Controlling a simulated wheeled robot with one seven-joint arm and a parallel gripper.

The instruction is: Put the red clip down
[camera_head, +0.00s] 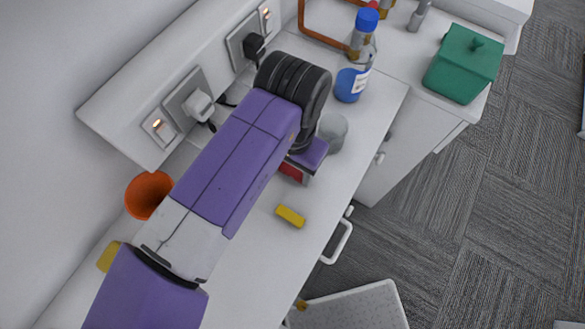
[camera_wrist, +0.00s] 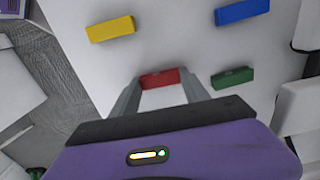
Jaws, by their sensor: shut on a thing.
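The red clip (camera_wrist: 160,78) is a small red block between the two grey fingertips of my gripper (camera_wrist: 161,86) in the wrist view. My gripper is shut on it, one finger at each end. In the head view the red clip (camera_head: 292,173) shows partly below the purple gripper body, over the white counter (camera_head: 255,268). I cannot tell whether it touches the counter. My arm hides much of the counter around it.
A yellow block (camera_wrist: 110,28), a blue block (camera_wrist: 242,11) and a green block (camera_wrist: 232,77) lie near the red clip. An orange cup (camera_head: 147,194) is by the wall.

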